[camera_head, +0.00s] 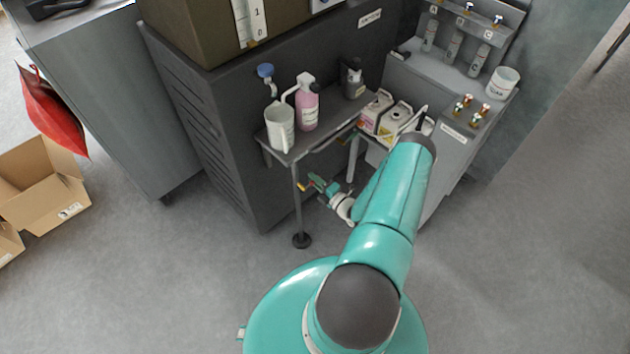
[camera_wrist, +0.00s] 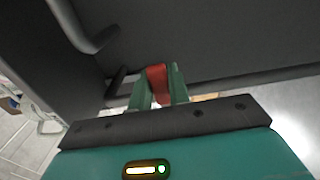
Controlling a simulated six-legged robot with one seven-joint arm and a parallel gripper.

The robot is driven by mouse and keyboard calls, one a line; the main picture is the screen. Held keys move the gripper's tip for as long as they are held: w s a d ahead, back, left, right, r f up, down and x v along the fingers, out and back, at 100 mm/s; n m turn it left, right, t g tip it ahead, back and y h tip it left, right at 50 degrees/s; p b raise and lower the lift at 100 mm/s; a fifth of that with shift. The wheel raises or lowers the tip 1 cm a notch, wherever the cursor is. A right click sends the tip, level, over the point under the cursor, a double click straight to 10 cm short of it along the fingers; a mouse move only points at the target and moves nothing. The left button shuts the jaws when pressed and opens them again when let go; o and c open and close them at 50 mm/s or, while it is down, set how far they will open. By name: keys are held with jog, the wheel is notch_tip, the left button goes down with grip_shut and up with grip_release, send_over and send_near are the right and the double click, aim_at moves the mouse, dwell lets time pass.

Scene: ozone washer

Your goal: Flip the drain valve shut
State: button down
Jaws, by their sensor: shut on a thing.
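The drain valve's red handle (camera_wrist: 157,86) shows between my two green fingers in the wrist view. My gripper (camera_wrist: 161,70) is shut on it, with one finger on each side. In the head view my gripper (camera_head: 314,182) is low, beside the leg of the small grey side table and below its top. A small orange-yellow part (camera_head: 303,187) shows at the fingertips there. The valve's body and pipe are mostly hidden, so I cannot tell the handle's exact angle to the pipe.
The grey side table (camera_head: 322,137) carries a white jug (camera_head: 279,127), a pink bottle (camera_head: 306,103) and a dark bottle (camera_head: 353,80). White canisters (camera_head: 394,122) stand to the right. The dark cabinet (camera_head: 215,120) is behind.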

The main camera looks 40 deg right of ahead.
jog(key=c, duration=1.3)
grip_release()
jog(key=s, duration=1.4)
jog(key=shift+d, duration=0.2)
